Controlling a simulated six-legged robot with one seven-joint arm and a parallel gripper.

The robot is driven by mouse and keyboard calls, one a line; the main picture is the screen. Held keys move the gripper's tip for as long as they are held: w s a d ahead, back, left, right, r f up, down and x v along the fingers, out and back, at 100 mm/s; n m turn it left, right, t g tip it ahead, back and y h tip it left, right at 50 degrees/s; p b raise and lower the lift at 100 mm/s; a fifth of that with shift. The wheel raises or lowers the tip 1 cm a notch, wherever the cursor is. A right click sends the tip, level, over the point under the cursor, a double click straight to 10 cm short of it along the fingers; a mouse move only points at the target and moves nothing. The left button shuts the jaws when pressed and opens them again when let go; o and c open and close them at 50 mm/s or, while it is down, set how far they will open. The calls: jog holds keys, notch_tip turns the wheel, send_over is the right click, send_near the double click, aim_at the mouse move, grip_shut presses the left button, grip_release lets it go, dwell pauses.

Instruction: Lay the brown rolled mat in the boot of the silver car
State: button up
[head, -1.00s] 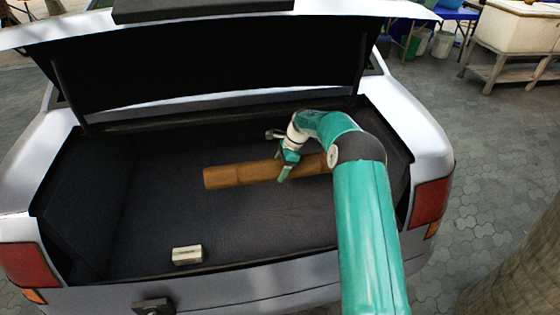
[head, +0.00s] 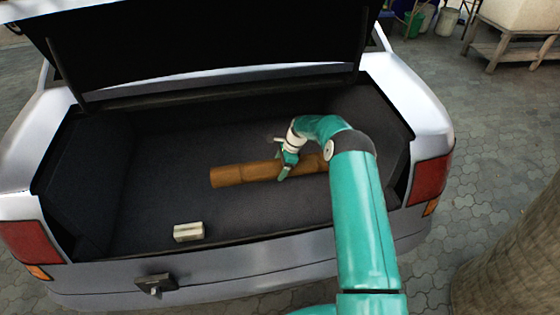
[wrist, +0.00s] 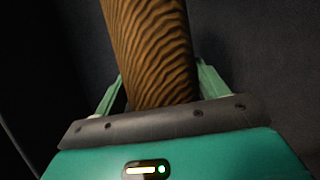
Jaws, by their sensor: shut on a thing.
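The brown rolled mat (head: 235,174) is inside the open boot (head: 150,170) of the silver car (head: 428,110), lying crosswise. My gripper (head: 283,172) is shut on the mat near its middle, with my arm coming in over the boot's right side. In the wrist view the mat (wrist: 150,45) runs up between the two green fingers (wrist: 160,88). My arm hides the mat's right end in the head view. I cannot tell whether the mat touches the boot floor or is just above it.
A small pale box (head: 188,232) sits on the boot floor near the front lip, left of the mat. The raised boot lid (head: 200,45) stands above the back. A wooden bench (head: 510,45) and a thick trunk-like column (head: 510,250) are off to the right.

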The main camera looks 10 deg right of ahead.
notch_tip(320, 180, down, 14)
jog(key=shift+r, duration=0.1)
dwell(0.7)
jog(key=o, duration=1.3)
jog(key=shift+o, duration=0.9)
